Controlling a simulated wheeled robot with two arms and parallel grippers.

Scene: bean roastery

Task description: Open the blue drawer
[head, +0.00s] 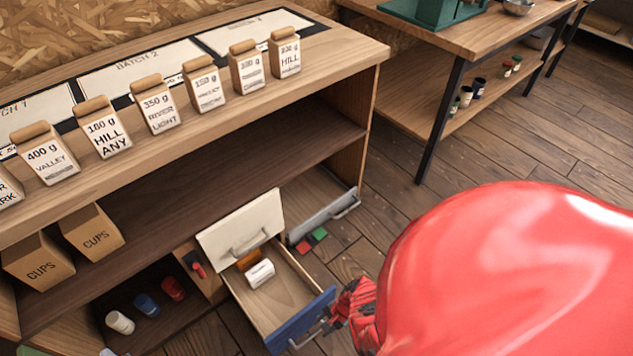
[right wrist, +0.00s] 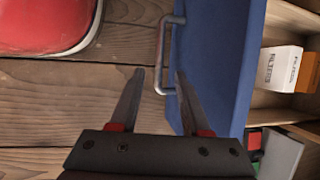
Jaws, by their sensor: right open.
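The blue drawer (head: 300,322) stands pulled out from the low cabinet in the head view. Its inside is visible, with a white box (head: 260,273) and an orange box (head: 248,260) in it. Its blue front also fills the middle of the right wrist view (right wrist: 222,60). A grey metal bar handle (right wrist: 161,55) is on that front. My right gripper (right wrist: 160,72) is open, its fingertips on either side of the handle's lower part in the picture. Whether they touch it cannot be told. In the head view, my right gripper (head: 338,312) is beside the blue front. My left gripper is not visible.
A white drawer front (head: 240,228) sits above the blue drawer. Paper bags line the countertop (head: 335,55). Wooden floor (head: 400,150) is clear to the right.

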